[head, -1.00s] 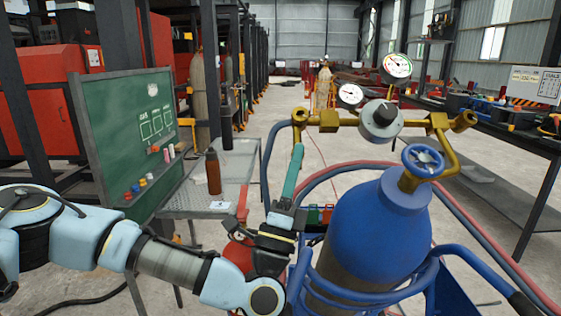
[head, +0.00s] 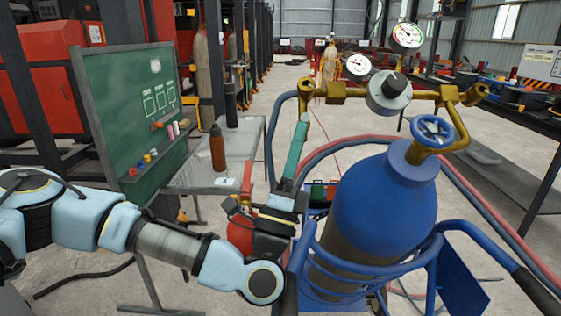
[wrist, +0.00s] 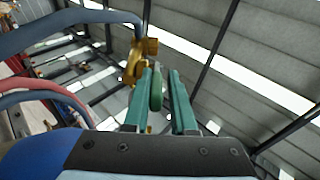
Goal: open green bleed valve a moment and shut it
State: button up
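A brass manifold (head: 425,95) with a grey regulator knob (head: 389,93) stands over a blue gas cylinder (head: 385,215). My gripper (head: 304,120) points up just below the brass fitting at the manifold's left end (head: 307,92). In the wrist view my gripper's (wrist: 160,75) two green fingers are apart. A rounded green piece, apparently the bleed valve's handle (wrist: 156,90), shows between them, closer to the left finger. I cannot tell whether it touches that finger. The brass fitting (wrist: 140,60) is just beyond the fingertips. In the head view I cannot make out the handle, which the fingers seem to hide.
A blue hose (head: 270,135) curves down left of my gripper. Red and blue hoses (head: 480,205) loop behind the cylinder. Two gauges, one small (head: 357,66) and one larger (head: 406,37), stand above the manifold. A metal table (head: 240,150) with a brown bottle (head: 217,148) and a green board (head: 125,115) are left.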

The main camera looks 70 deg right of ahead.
jog(key=o, duration=0.5)
jog(key=a, duration=0.2)
jog(key=a+b, duration=0.1)
jog(key=a, duration=0.2)
jog(key=w+a, duration=0.1)
jog(key=a, duration=0.2)
jog(key=shift+f+b, duration=0.1)
jog(key=shift+b, duration=0.3)
jog(key=a, duration=0.1)
jog(key=a+r, duration=0.1)
jog(key=a, duration=0.1)
jog(key=c, duration=0.5)
jog(key=shift+w+f, duration=0.2)
jog(key=shift+f, duration=0.05)
